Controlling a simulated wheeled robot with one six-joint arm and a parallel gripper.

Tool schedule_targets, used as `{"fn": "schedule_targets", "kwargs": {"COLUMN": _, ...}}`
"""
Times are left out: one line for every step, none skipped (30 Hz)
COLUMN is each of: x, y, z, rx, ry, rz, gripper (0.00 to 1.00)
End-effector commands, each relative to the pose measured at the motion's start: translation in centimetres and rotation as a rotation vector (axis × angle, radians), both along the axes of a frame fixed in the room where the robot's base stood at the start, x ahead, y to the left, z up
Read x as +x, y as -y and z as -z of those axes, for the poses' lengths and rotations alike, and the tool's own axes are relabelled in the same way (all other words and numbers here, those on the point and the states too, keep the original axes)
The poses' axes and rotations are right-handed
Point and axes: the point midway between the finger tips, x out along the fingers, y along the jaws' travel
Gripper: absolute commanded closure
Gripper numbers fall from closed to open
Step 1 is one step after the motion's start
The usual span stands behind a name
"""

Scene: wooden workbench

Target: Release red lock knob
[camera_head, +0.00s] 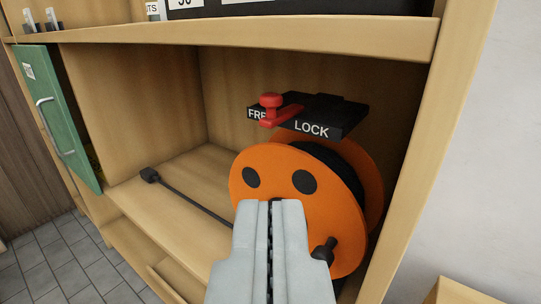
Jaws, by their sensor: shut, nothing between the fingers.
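The red lock knob (270,101) stands on a red lever arm (287,114) above a black plate (345,116). The plate reads FREE on the left, partly covered by the lever, and LOCK on the right. The knob is at the FREE end. Below the plate is an orange cable reel (265,178) with dark holes and a black crank handle (325,250). My gripper (270,203) is shut and empty. It shows in front of the reel, below the knob and apart from it, and hides part of the reel.
The reel sits in a wooden shelf bay with an upper shelf board (250,38) above and a side panel (430,150) at right. A black cable (190,195) with a plug lies at left. A green door (58,115) stands open at far left.

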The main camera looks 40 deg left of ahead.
Motion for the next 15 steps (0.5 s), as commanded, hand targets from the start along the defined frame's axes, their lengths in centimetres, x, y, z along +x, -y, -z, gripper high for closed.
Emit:
{"fn": "schedule_targets", "kwargs": {"x": 0.3, "y": -0.3, "z": 0.0, "rx": 0.0, "ry": 0.0, "rz": -0.002, "gripper": 1.0}}
{"fn": "schedule_targets", "kwargs": {"x": 0.6, "y": -0.5, "z": 0.0, "rx": 0.0, "ry": 0.0, "rz": -0.002, "gripper": 1.0}}
{"fn": "schedule_targets", "kwargs": {"x": 0.9, "y": -0.7, "z": 0.0, "rx": 0.001, "ry": 0.001, "rz": -0.003, "gripper": 1.0}}
{"fn": "schedule_targets", "kwargs": {"x": 1.2, "y": -1.0, "z": 0.0, "rx": 0.001, "ry": 0.001, "rz": -0.003, "gripper": 1.0}}
{"fn": "schedule_targets", "kwargs": {"x": 1.5, "y": -1.2, "z": 0.0, "rx": 0.001, "ry": 0.001, "rz": -0.004, "gripper": 1.0}}
{"fn": "schedule_targets", "kwargs": {"x": 2.0, "y": -1.6, "z": 0.0, "rx": 0.0, "ry": 0.0, "rz": -0.004, "gripper": 1.0}}
{"fn": "schedule_targets", "kwargs": {"x": 2.4, "y": -1.8, "z": 0.0, "rx": 0.001, "ry": -0.001, "rz": -0.003, "gripper": 1.0}}
{"fn": "schedule_targets", "kwargs": {"x": 2.7, "y": -2.1, "z": 0.0, "rx": 0.001, "ry": -0.001, "rz": -0.003, "gripper": 1.0}}
{"fn": "schedule_targets", "kwargs": {"x": 3.2, "y": -2.5, "z": 0.0, "rx": 0.001, "ry": -0.001, "rz": -0.004, "gripper": 1.0}}
{"fn": "schedule_targets", "kwargs": {"x": 3.6, "y": -2.8, "z": 0.0, "rx": 0.001, "ry": -0.001, "rz": -0.004, "gripper": 1.0}}
{"fn": "schedule_targets", "kwargs": {"x": 4.0, "y": -3.0, "z": 0.0, "rx": 0.001, "ry": -0.001, "rz": -0.003, "gripper": 1.0}}
{"fn": "schedule_targets", "kwargs": {"x": 4.5, "y": -3.4, "z": 0.0, "rx": 0.0, "ry": 0.0, "rz": -0.003, "gripper": 1.0}}
{"fn": "schedule_targets", "kwargs": {"x": 4.9, "y": -3.7, "z": 0.0, "rx": -0.001, "ry": 0.001, "rz": -0.004, "gripper": 1.0}}
{"fn": "schedule_targets", "kwargs": {"x": 5.3, "y": -4.0, "z": 0.0, "rx": 0.0, "ry": 0.0, "rz": -0.004, "gripper": 1.0}}
{"fn": "schedule_targets", "kwargs": {"x": 5.8, "y": -4.3, "z": 0.0, "rx": 0.0, "ry": 0.0, "rz": -0.003, "gripper": 1.0}}
